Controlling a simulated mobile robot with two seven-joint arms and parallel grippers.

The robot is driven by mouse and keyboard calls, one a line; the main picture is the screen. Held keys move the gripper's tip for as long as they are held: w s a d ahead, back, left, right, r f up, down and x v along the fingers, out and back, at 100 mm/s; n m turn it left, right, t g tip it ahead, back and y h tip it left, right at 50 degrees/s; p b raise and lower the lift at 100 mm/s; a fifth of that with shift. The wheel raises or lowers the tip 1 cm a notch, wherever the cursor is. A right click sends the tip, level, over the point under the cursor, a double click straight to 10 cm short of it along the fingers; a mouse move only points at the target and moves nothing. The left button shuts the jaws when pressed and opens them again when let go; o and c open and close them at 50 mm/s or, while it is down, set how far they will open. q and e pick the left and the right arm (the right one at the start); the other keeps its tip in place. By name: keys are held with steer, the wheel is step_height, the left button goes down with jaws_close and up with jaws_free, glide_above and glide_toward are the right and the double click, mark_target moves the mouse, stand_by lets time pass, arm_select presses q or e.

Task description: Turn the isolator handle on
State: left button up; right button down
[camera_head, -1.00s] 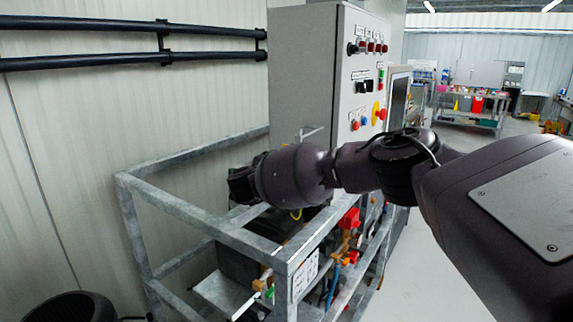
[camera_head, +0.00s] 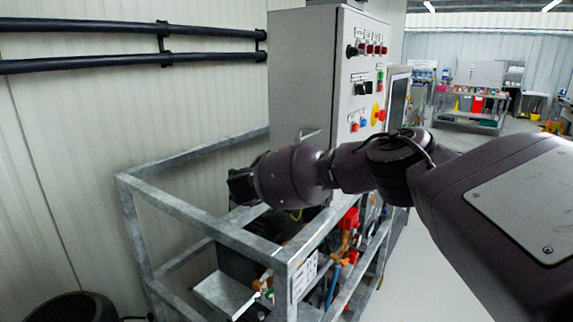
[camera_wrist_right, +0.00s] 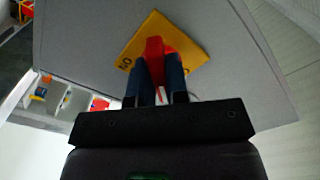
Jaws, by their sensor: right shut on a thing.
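The isolator handle (camera_wrist_right: 156,50) is red and sits on a yellow square plate (camera_wrist_right: 190,47) in the right wrist view. The plate shows tilted in that view, on a flat grey panel, with small dark letters near its edge. My right gripper (camera_wrist_right: 160,72) is shut on the red handle, with one dark finger on each side. In the head view my right arm reaches in from the right, and its dark wrist end (camera_head: 242,187) is beside the grey control cabinet (camera_head: 302,75). The handle and fingertips cannot be made out there. My left gripper is not in view.
A galvanised metal frame (camera_head: 205,228) stands below my right arm, with a red part (camera_head: 348,219) and hoses inside. The cabinet front carries switches and a yellow-and-red control (camera_head: 378,113). Black pipes (camera_head: 85,62) run along the left wall. Open floor lies at right.

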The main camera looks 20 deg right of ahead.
steer(key=m, duration=0.5)
steer(key=shift+m, duration=0.3)
steer(key=m, duration=0.3)
steer(key=shift+r+m, duration=0.1)
steer(key=shift+m, duration=0.6)
steer(key=c, duration=1.1)
jaws_free()
steer(key=shift+a, duration=0.1)
